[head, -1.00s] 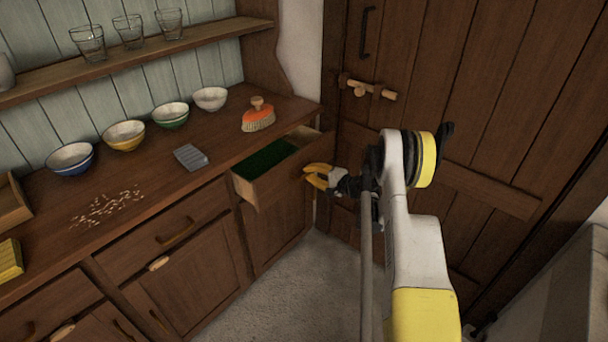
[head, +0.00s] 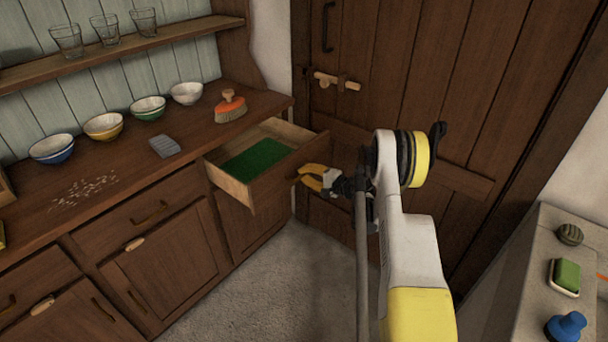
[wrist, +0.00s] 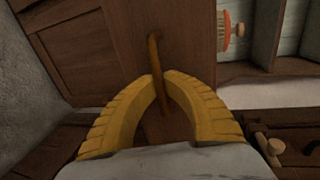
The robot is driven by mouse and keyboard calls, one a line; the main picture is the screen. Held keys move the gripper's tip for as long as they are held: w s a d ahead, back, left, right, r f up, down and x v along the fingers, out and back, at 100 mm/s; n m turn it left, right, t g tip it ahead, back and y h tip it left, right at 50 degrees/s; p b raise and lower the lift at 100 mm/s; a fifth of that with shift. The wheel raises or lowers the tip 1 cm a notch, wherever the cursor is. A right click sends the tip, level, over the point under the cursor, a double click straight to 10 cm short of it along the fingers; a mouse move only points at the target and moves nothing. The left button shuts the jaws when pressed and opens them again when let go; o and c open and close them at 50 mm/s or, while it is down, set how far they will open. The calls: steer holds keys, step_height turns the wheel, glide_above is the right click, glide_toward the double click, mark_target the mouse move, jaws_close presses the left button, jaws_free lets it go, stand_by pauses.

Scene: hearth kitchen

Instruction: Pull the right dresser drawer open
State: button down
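The right dresser drawer (head: 268,183) stands well out from the dresser in the head view, its green-lined inside showing and looking empty. My gripper (head: 303,176) is at the drawer's front face, its yellow fingers at the handle. In the wrist view the bar handle (wrist: 155,52) runs between the tips of my gripper (wrist: 160,78), which are closed in on it from both sides. The drawer front (wrist: 190,30) shows behind the handle. In the head view the handle is mostly hidden by the fingers.
A plank door (head: 440,100) with a wooden latch is close beyond the drawer. An orange brush (head: 230,108), a grey sponge-like block (head: 165,146) and several bowls stand on the dresser top (head: 120,165). A pale counter (head: 525,270) with small items is at the right. Floor below is clear.

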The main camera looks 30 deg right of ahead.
steer(key=c, duration=1.5)
jaws_free()
steer(key=shift+s, duration=0.1)
steer(key=v, duration=1.2)
steer(key=shift+a+r, duration=0.1)
